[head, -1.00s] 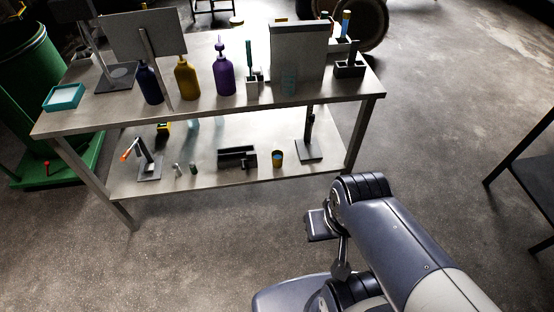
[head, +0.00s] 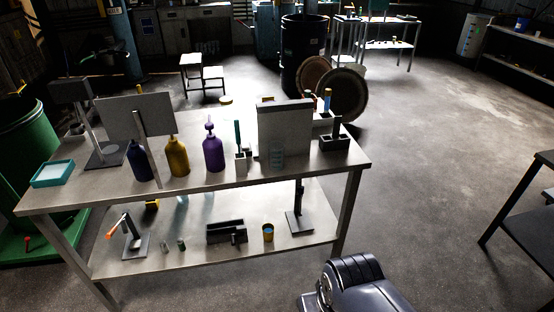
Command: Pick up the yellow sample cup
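A small yellow cup (head: 268,233) with a bluish inside stands upright on the lower shelf (head: 200,262) of the metal table, toward its right end. Nothing touches it. Another small yellow item (head: 152,204) lies further back on the lower shelf, partly hidden. My gripper is out of view; only a dark, rounded part of my arm shows at the bottom edge, in front of the table and right of the cup.
A black stand (head: 299,222) is right of the cup, a dark block holder (head: 226,232) left of it. The tabletop (head: 90,195) overhangs the shelf and carries bottles, a grey panel (head: 284,135) and holders. A dark table (head: 520,232) stands at right; floor between is clear.

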